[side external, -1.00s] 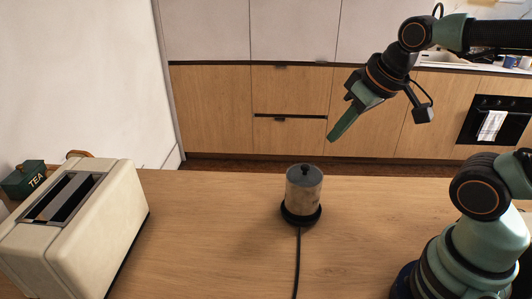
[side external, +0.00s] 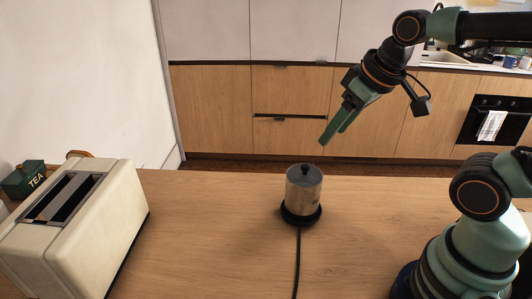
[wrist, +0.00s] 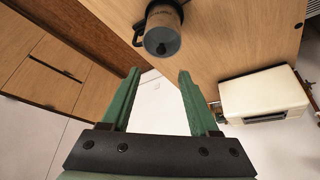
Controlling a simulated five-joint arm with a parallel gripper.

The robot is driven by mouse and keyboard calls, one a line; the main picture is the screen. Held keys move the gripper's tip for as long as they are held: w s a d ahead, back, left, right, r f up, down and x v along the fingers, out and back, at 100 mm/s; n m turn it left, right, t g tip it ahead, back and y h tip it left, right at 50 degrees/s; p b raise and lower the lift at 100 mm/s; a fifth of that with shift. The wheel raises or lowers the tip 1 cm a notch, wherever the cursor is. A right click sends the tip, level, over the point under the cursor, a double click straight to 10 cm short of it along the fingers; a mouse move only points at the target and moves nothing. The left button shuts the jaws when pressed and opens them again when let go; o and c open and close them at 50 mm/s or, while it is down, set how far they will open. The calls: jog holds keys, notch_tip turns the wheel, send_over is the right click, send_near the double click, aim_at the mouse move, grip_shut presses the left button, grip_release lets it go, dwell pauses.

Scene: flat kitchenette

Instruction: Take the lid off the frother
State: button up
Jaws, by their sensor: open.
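The frother (side external: 302,195) is a metal cylinder standing upright on a dark round base on the wooden counter. Its dark lid (side external: 304,173) with a small knob sits on top. In the wrist view the frother (wrist: 163,18) is at the top centre, with its lid (wrist: 162,41) facing the camera, beyond the fingertips. My gripper (side external: 331,143) is open and empty, above and to the right of the frother in the side view, clear of it. Both green fingers show in the wrist view (wrist: 160,73), spread apart with nothing between them.
A cream toaster (side external: 75,235) stands at the left of the counter, and in the wrist view it is at the right (wrist: 262,95). A green TEA box (side external: 24,179) is behind it. A dark cord (side external: 298,262) runs forward from the frother's base. The counter around the frother is otherwise clear.

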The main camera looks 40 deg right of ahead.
jog(key=w+r+n+g, duration=0.1)
jog(key=w+n+g, duration=0.4)
jog(key=n, duration=0.6)
send_over(305, 166)
jog(key=f, duration=0.6)
jog(key=shift+w+f, duration=0.25)
jog(key=shift+f, duration=0.1)
jog(key=shift+s+f, duration=0.15)
jog(key=shift+f, duration=1.2)
jog(key=shift+s+f, duration=0.15)
jog(key=shift+f, duration=1.2)
grip_shut()
